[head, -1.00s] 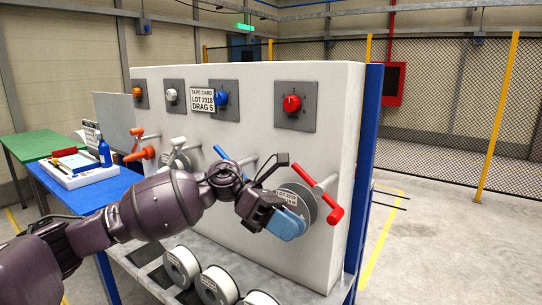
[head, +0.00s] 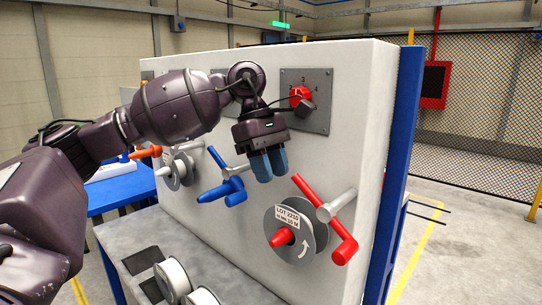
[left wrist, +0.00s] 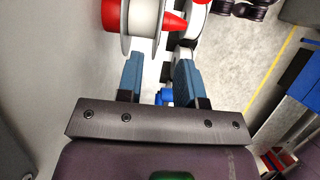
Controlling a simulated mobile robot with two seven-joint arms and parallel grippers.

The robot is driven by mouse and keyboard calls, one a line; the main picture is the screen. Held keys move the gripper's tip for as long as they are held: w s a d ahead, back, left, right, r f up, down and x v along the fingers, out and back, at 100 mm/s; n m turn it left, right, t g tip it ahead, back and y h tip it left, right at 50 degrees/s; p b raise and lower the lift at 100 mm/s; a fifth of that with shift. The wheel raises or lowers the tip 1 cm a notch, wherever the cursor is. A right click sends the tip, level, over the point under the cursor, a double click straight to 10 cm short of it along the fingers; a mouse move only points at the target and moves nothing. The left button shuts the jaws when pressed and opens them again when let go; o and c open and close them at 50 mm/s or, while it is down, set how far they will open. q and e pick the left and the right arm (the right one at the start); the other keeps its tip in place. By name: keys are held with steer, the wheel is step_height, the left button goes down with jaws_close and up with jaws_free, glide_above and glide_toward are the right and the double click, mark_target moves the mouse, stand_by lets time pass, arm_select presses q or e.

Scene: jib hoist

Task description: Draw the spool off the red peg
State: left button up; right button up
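The peg's red tip sticks out through the front of the spool. My left gripper (head: 269,166) is above and left of the spool, pointing down, empty and clear of it. In the left wrist view its blue fingers (left wrist: 159,82) stand apart with nothing between them. The spool (left wrist: 145,22) and the red peg tip (left wrist: 175,22) show beyond the fingertips. My right gripper is not in view.
A red lever (head: 312,200) on a pale post is close by the spool. A blue peg and lever (head: 226,186) are to its left. White spools (head: 174,279) stand on the shelf below. A red knob (head: 301,95) is on the panel behind my left wrist.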

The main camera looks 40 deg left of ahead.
mark_target(284, 208)
arm_select(q)
steer(key=x, duration=0.8)
steer(key=shift+w+d+f, duration=0.1)
steer(key=shift+f, duration=0.05)
jaws_close()
